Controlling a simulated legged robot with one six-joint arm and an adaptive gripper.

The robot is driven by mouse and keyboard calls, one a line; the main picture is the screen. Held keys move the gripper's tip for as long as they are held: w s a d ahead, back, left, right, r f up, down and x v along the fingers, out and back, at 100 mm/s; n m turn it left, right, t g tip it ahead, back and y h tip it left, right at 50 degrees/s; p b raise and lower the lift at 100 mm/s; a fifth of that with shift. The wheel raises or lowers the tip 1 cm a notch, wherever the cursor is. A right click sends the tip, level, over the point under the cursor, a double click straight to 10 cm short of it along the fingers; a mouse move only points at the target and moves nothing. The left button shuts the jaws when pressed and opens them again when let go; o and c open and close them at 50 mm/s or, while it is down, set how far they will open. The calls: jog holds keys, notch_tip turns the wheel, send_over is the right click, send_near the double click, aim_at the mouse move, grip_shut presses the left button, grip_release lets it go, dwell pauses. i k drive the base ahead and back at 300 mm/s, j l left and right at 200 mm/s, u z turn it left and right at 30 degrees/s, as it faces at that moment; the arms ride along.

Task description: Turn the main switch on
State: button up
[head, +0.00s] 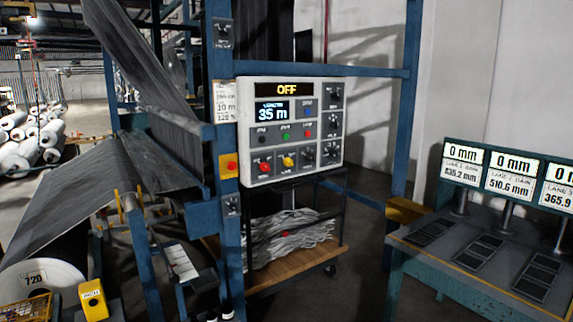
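A light grey control panel (332,130) is fixed to the blue frame in the middle of the head view. Its top display (287,90) reads OFF in yellow, and a smaller display (271,112) reads 35 m. A red knob (264,167) and a yellow knob (288,161) sit low on the panel, with several black rotary knobs at its right side. Small rotary switches also sit on the blue post, one high (223,32) and one low (231,206). I cannot read which one is the main switch. My gripper is not in view.
A yellow box with a red button (231,166) is left of the panel. A wheeled cart (290,262) with crumpled grey material stands below. A bench (455,262) with several 0 mm displays is at right. Dark sheet (95,175) runs over rollers at left. Some floor shows between cart and bench.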

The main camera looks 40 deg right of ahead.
aim_at(264, 167)
jog(key=i+l+z, duration=0.25)
jog(key=i+l, duration=0.55)
jog(key=l, duration=0.3)
jog(key=i+l+z, duration=0.3)
jog(key=i+l, duration=0.55)
jog(key=l, duration=0.1)
